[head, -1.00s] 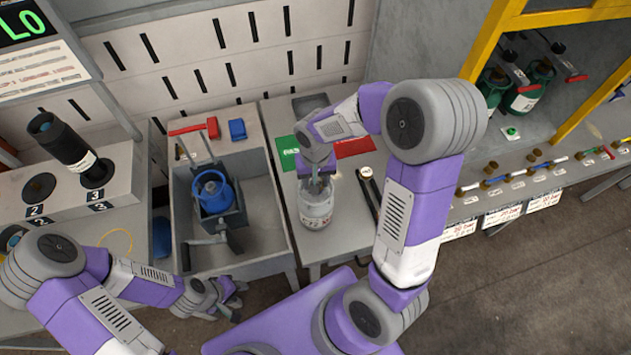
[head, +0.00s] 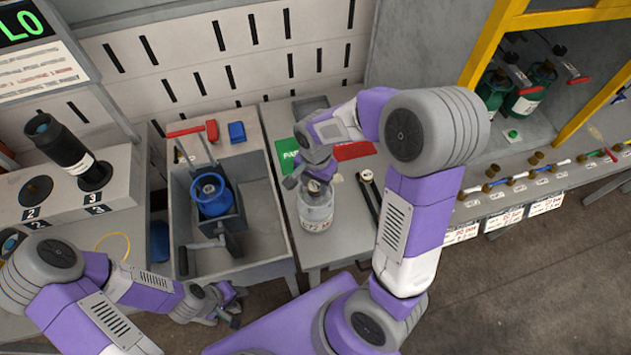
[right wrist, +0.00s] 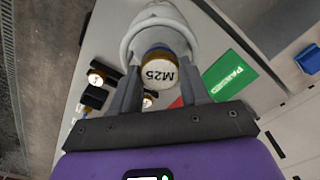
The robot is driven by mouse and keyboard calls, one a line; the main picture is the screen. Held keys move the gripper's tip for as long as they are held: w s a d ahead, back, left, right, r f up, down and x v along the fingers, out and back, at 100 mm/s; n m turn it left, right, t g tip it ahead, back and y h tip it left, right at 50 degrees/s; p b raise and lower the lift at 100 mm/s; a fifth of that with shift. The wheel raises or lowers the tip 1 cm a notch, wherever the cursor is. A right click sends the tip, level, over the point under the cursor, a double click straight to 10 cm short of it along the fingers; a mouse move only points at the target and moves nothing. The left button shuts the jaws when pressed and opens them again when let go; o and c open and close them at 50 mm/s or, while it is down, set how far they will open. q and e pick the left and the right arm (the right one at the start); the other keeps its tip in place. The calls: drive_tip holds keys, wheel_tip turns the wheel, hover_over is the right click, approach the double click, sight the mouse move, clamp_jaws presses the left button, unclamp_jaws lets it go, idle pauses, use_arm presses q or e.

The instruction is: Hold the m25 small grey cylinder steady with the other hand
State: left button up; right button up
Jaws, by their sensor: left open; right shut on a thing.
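The m25 small grey cylinder (head: 315,214) stands upright on the grey worktop right of the trough. In the right wrist view its pale body (right wrist: 150,22) is at the top, and its brass valve carries a round cap (right wrist: 158,73) reading M25. My right gripper (head: 316,184) is at the cylinder's top, shut, with one finger on each side of the valve; it also shows in the right wrist view (right wrist: 160,88). The exact contact is partly hidden. My left gripper (head: 232,306) is open and empty, low in front of the trough, apart from the cylinder.
A grey trough (head: 265,232) left of the cylinder holds a blue cylinder (head: 211,196) in a clamp. A green mat (head: 287,155) and a red mat (head: 355,150) lie behind. A dark tool (head: 368,195) lies to the right.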

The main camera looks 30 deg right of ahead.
sight(316, 186)
drive_tip(key=o, duration=1.3)
drive_tip(key=shift+o, duration=0.2)
wheel_tip(316, 186, up, 8)
drive_tip(key=shift+f+p, duration=0.2)
drive_tip(key=shift+p, duration=0.5)
drive_tip(key=shift+s+f, duration=0.1)
